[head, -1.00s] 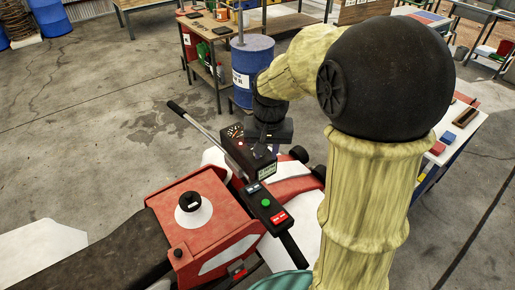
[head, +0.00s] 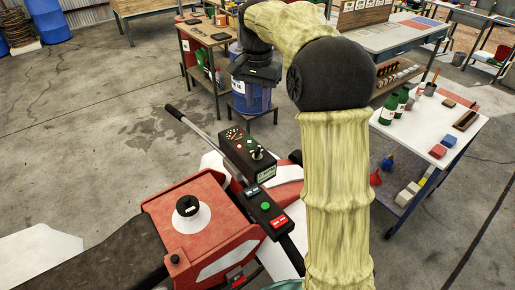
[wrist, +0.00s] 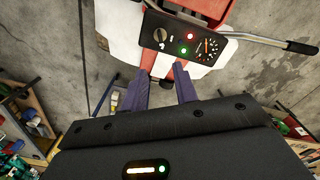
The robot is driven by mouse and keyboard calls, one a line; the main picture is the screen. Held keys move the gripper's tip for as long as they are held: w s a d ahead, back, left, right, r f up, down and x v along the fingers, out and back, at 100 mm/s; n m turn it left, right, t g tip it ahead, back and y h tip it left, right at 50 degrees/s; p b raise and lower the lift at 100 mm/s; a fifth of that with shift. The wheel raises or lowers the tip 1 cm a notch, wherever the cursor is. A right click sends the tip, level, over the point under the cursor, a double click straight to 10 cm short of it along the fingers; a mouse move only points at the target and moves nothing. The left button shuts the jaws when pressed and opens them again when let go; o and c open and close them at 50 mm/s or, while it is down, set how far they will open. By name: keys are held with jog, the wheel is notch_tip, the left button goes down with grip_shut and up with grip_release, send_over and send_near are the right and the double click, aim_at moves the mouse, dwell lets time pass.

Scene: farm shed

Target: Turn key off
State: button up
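The black dash panel (head: 246,158) sits at the front of the red and white vehicle. The key switch (head: 257,153) is a small light knob on its right side, with a gauge to the left. The key's exact angle is too small to tell. My gripper is raised beyond the panel, clear of the key; its purple fingers (wrist: 162,92) are apart with nothing between them.
A control box with green and red buttons (head: 266,207) is on the right handlebar; the left handlebar (head: 190,127) sticks out. A blue barrel (head: 250,97) stands behind. A white table (head: 434,133) with bottles is at right. Open floor lies at left.

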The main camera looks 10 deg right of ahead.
aim_at(257, 149)
notch_tip(257, 149, down, 18)
jog(key=shift+r+p, duration=0.25)
jog(key=shift+p, duration=0.85)
grip_shut()
